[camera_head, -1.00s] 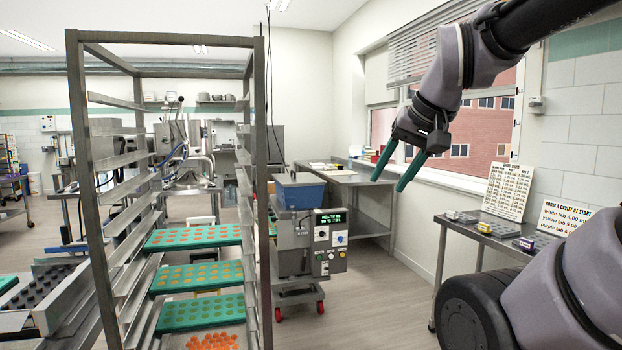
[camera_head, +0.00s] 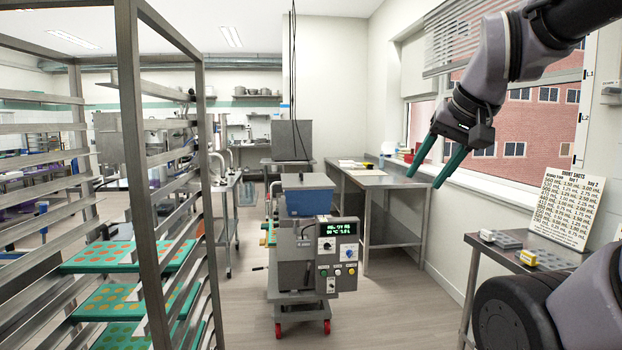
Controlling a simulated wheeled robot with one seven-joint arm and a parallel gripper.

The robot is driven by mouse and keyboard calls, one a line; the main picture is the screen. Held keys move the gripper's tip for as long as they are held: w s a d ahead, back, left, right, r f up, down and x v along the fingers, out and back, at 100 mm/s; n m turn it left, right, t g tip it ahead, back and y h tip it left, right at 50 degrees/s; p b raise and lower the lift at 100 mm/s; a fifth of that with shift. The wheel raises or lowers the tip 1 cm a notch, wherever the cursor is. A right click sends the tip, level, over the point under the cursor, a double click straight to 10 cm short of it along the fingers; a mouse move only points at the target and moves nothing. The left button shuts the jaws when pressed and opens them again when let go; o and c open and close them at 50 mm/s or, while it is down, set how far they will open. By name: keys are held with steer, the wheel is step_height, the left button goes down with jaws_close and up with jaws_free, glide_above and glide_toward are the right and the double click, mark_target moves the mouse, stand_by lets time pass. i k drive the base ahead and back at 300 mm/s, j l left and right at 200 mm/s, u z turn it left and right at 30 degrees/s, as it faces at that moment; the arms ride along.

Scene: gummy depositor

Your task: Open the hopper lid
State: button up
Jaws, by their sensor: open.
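The depositor (camera_head: 302,249) stands ahead, near the middle of the head view, on a cart with red wheels. Its blue hopper (camera_head: 307,203) sits on top, and a flat grey lid (camera_head: 306,181) covers the hopper and looks shut. A control panel with a green display (camera_head: 341,229) and knobs faces me. My gripper (camera_head: 430,166) hangs at the upper right with its two green fingers apart and nothing between them. It is well apart from the lid, to the right of it and nearer to me.
A metal rack (camera_head: 135,130) with green trays (camera_head: 130,257) fills the left side. A steel table (camera_head: 380,179) stands behind the depositor to the right. A side table (camera_head: 500,252) with small blocks and a sign (camera_head: 568,207) is at the right. The floor before the depositor is clear.

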mark_target(301, 180)
steer(key=i+l, duration=0.1)
steer(key=i, duration=0.65)
steer(key=i+l+u, duration=0.1)
steer(key=i, duration=0.65)
steer(key=i+j+u, duration=0.2)
steer(key=i, duration=0.55)
steer(key=i+l+u, duration=0.15)
steer(key=i+u, duration=0.2)
steer(key=i, duration=0.3)
